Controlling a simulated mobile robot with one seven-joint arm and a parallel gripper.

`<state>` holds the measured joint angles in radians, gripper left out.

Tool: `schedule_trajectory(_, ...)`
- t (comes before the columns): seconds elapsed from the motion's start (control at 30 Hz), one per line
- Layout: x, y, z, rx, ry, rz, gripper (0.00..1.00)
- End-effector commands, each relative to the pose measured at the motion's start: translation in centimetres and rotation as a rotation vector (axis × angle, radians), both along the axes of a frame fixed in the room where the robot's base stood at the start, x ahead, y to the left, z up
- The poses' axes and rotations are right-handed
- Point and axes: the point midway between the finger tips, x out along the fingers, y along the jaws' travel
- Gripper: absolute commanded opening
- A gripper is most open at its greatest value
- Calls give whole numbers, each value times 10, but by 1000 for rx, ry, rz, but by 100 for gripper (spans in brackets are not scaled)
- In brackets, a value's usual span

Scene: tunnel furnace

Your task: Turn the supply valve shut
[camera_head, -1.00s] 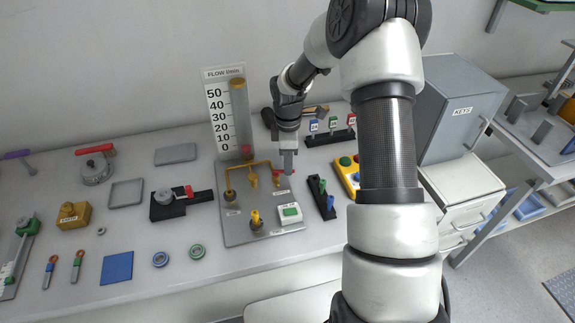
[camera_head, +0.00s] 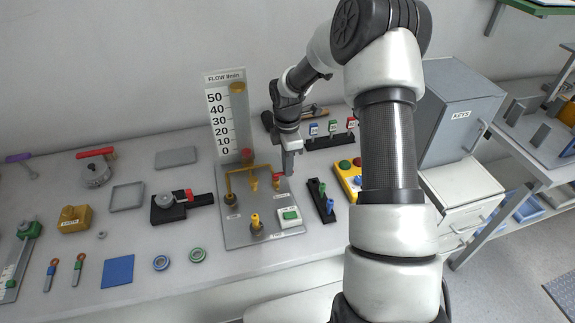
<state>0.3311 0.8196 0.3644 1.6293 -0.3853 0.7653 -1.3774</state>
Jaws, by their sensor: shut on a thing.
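A grey flow panel (camera_head: 236,234) lies on the bench with brass pipework (camera_head: 250,169) and several yellow valve parts. A red valve handle (camera_head: 278,176) shows at the right end of the pipework, partly hidden by my gripper. I take it for the supply valve handle, though the labels are too small to read. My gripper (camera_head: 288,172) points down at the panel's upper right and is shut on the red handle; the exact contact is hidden. The tall flow gauge (camera_head: 219,108) stands behind the panel, with a yellow float or cap near its top.
A black rack with green and blue pieces (camera_head: 321,201) and a yellow button box (camera_head: 349,179) stand close right of the panel. A row of small tagged items (camera_head: 331,141) is behind. Left are a red-handled round fixture (camera_head: 97,172) and a black clamp (camera_head: 170,209).

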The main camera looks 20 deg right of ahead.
Motion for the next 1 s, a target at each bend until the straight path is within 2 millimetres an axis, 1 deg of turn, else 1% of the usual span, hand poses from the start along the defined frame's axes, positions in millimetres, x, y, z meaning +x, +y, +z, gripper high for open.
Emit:
schedule_trajectory(0.03,1,0,1,-1,-3,3,0)
schedule_trajectory(0.07,1,0,1,-1,-3,3,13)
schedule_trajectory(0.1,1,0,1,-1,-3,2,19)
schedule_trajectory(0.17,1,0,1,-1,-2,2,28)
schedule_trajectory(0.47,0,0,1,0,-1,1,28)
schedule_trajectory(0.57,1,0,8,-1,-4,0,28)
schedule_trajectory(0.67,1,0,23,-1,-5,0,28)
schedule_trajectory(0.77,2,-1,45,-1,-6,-1,28)
schedule_trajectory(1.0,1,-1,105,-2,-6,0,28)
